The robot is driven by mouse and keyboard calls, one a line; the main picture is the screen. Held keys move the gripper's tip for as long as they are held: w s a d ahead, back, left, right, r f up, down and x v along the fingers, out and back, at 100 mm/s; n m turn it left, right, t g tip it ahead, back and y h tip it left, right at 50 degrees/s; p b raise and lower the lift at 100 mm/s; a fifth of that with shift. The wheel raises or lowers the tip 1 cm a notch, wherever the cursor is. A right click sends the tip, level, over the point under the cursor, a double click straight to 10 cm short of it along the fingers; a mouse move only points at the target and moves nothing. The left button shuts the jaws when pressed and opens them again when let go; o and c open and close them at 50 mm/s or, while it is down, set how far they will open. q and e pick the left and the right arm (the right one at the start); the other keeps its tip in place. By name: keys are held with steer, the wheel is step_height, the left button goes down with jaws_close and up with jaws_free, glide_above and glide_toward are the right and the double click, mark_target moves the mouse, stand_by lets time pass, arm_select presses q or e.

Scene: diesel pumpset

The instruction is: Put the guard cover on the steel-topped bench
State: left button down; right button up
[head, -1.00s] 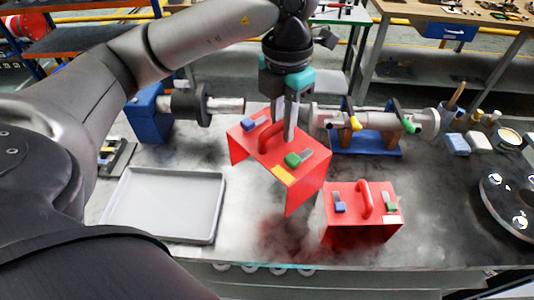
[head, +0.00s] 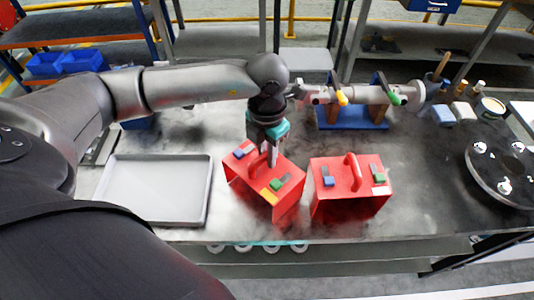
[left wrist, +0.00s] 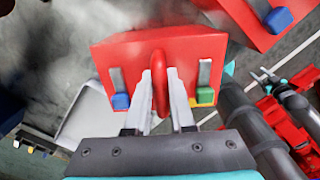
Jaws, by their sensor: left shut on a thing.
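My left gripper (head: 270,158) is shut on the upright handle of a red guard cover (head: 262,192), with blue and green latches and a yellow label. In the left wrist view, the gripper's fingers (left wrist: 160,90) lie either side of the handle of this cover (left wrist: 135,55). The cover hangs turned at an angle over the front of the grey, stained steel-topped bench (head: 400,225). I cannot tell whether its lower edges touch the top. A second, similar red cover (head: 340,175) with a white label stands close on its right. My right gripper is not in view.
An empty grey tray (head: 207,195) lies to the left on the bench. Behind are a shaft assembly on a blue base (head: 352,120) and small items. A round dark plate (head: 505,172) is at the right. Bare top shows right of the second cover.

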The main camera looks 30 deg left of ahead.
arm_select(q)
steer(key=shift+f, duration=0.2)
steer(key=c, duration=1.2)
jaws_free()
steer(key=shift+f, duration=0.15)
steer(key=shift+c, duration=0.2)
steer(key=o, duration=0.5)
step_height(320, 180, up, 12)
steer(key=shift+r+p, duration=0.25)
steer(key=shift+p, duration=0.05)
